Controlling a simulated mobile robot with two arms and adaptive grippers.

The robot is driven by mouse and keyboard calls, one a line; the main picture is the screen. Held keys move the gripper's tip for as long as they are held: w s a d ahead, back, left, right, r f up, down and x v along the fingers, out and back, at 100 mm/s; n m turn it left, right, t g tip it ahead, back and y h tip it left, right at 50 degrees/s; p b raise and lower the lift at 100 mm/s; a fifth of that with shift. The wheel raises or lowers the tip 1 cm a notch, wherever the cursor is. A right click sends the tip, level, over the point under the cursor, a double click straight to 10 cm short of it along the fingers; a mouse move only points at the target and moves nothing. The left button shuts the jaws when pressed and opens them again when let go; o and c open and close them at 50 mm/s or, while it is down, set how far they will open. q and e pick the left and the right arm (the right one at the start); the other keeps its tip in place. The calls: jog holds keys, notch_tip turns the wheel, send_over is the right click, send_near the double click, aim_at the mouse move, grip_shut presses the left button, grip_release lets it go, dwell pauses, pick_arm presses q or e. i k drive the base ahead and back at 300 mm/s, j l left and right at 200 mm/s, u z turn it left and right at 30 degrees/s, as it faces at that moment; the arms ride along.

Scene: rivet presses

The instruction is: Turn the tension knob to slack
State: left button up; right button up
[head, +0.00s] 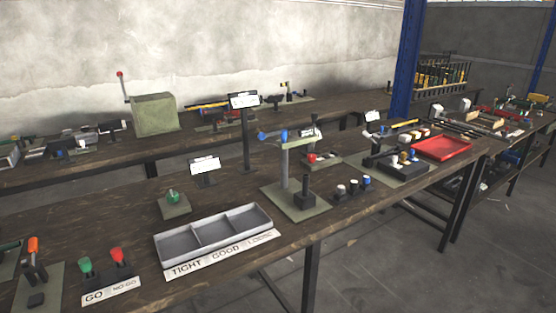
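A small green knob (173,196) stands on a square grey-green plate (175,208) on the near bench, left of centre. A white sign on a short stand (205,166) is behind it; its text is too small to read. I cannot tell for certain that this is the tension knob, nor which way it is set. Neither of my grippers shows in the head view.
A grey tray (157,248) labelled TIGHT, GOOD and a third, unclear word lies in front. A press-like stand (284,168) is to its right. Green (85,265) and red (117,255) knobs stand front left. A red tray (440,158) lies farther right.

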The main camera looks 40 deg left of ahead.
aim_at(311, 158)
jog(key=u, duration=1.1)
jog(key=i+l+u, duration=0.1)
jog(key=i+l, duration=0.35)
jog(key=l, duration=0.2)
jog(key=i+l+u, duration=0.25)
jog(key=i+l, duration=0.2)
jog(key=l, duration=0.25)
jog(key=i+l, duration=0.2)
jog(key=l, duration=0.15)
jog(key=i+l+u, duration=0.15)
jog(key=l, duration=0.2)
jog(key=i+l+u, duration=0.1)
jog(key=l, duration=0.3)
jog(key=i+l, duration=0.25)
jog(key=l, duration=0.15)
jog(key=i+u, duration=0.05)
